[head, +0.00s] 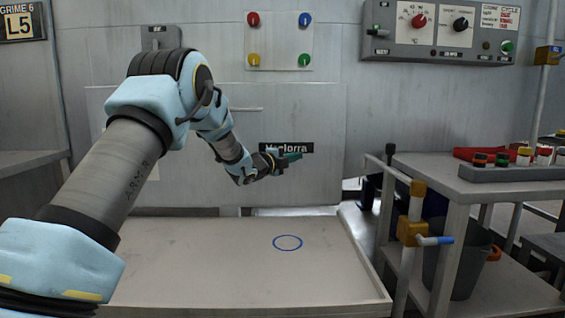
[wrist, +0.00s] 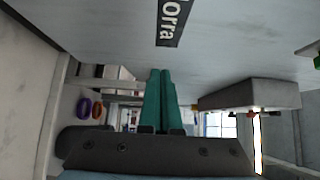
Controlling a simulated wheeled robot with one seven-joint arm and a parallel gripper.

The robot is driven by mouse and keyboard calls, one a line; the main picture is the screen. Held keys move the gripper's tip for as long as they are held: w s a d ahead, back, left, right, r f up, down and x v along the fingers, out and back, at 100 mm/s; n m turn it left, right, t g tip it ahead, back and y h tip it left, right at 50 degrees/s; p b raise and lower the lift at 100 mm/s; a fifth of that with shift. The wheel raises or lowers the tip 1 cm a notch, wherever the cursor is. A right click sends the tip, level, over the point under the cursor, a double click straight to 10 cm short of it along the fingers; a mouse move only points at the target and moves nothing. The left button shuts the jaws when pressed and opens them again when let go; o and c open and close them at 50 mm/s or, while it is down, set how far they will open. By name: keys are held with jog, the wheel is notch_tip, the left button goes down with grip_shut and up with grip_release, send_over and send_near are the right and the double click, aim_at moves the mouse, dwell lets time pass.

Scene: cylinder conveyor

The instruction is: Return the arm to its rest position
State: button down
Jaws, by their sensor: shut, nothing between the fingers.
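My gripper (head: 292,157) is in the middle of the head view, at the end of my blue and grey arm. It is held above the table and in front of the grey wall panel, pointing right. In the wrist view my gripper (wrist: 161,72) shows two green fingers side by side, closed together with nothing between them. My arm is bent, with its upper joint high at the left of the head view.
The pale table (head: 190,270) below is bare except for a blue ring mark (head: 287,242). At the right stand a yellow-jointed post (head: 411,228), a side bench (head: 490,182) with coloured cylinders in a rack, and a grey bin (head: 470,265). A control box (head: 440,30) hangs on the wall.

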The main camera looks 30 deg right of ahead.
jog(key=w+a+f+n+t+y, duration=0.1)
jog(key=a+f+n+y, duration=0.4)
jog(key=a, duration=0.8)
jog(key=a+n+t+y, duration=0.25)
jog(key=a+n, duration=0.45)
jog(key=a, duration=0.5)
jog(key=w+a+f+n+t+y, duration=0.1)
jog(key=a+f+n+y, duration=0.35)
jog(key=a, duration=0.85)
jog(key=s+a+f+n+g+y, duration=0.2)
jog(key=s+a+n+g+y, duration=0.15)
jog(key=s+a+n, duration=0.55)
jog(key=s+a+f+n+g+y, duration=0.2)
jog(key=s+a+f+n+g, duration=0.3)
jog(key=s+a, duration=0.75)
jog(key=s+d+r+p, duration=0.1)
jog(key=s+r+p, duration=0.1)
jog(key=r+p, duration=1.3)
jog(key=s+d+r+n+p, duration=0.1)
jog(key=s+r+p, duration=0.1)
jog(key=r+p, duration=1.2)
notch_tip(320, 180, up, 2)
jog(key=shift+r+t+p, duration=0.2)
jog(key=shift+t+p, duration=0.1)
jog(key=shift+p, duration=0.05)
